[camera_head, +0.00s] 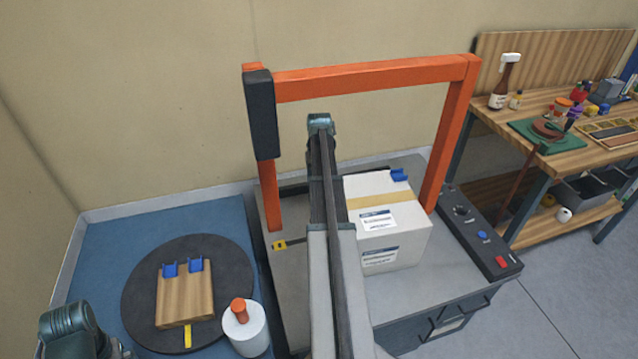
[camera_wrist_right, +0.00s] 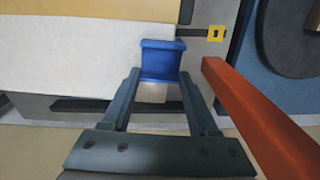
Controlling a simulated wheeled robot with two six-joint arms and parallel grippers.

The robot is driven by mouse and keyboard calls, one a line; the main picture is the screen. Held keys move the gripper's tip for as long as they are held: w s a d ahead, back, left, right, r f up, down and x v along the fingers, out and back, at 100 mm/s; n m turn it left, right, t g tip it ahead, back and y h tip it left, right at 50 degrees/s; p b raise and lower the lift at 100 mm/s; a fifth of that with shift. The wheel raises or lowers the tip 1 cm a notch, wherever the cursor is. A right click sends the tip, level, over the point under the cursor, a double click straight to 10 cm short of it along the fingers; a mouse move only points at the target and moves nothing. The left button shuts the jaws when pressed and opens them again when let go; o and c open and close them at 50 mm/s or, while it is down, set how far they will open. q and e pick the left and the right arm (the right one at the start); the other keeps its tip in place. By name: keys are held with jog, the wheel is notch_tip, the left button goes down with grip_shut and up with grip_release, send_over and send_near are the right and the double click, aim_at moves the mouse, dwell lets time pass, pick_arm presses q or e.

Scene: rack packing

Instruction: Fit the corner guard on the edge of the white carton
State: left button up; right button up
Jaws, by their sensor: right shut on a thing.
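The white carton (camera_head: 400,232) stands on the grey machine under the orange arch. One blue corner guard (camera_head: 399,175) sits on its far top edge, toward the right. My right arm reaches over the machine and hides its own gripper in the head view. In the right wrist view my right gripper (camera_wrist_right: 160,76) is shut on another blue corner guard (camera_wrist_right: 162,60). That guard overlaps the carton's (camera_wrist_right: 75,65) edge near one end; I cannot tell whether it is fully seated. Only part of my left arm shows at bottom left; its gripper is out of view.
The orange arch (camera_head: 375,76) surrounds my right arm, and one post (camera_wrist_right: 262,125) is close to the right gripper. Two blue guards (camera_head: 170,270) (camera_head: 196,265) rest on a wooden block (camera_head: 185,302) on the dark round plate (camera_head: 136,290). A control panel (camera_head: 480,236) is at right.

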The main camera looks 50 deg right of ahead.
jog(key=shift+s+d, duration=0.25)
jog(key=shift+d, duration=0.05)
dwell(0.6)
jog(key=o, duration=1.4)
jog(key=shift+r, duration=0.1)
jog(key=shift+r+p, duration=0.8)
jog(key=shift+p, duration=0.1)
notch_tip(320, 180, up, 2)
jog(key=shift+r+p, duration=0.1)
jog(key=shift+p, duration=0.95)
jog(key=s+a+r+p, duration=0.1)
jog(key=s+a, duration=0.8)
jog(key=a, duration=0.4)
jog(key=shift+s, duration=0.15)
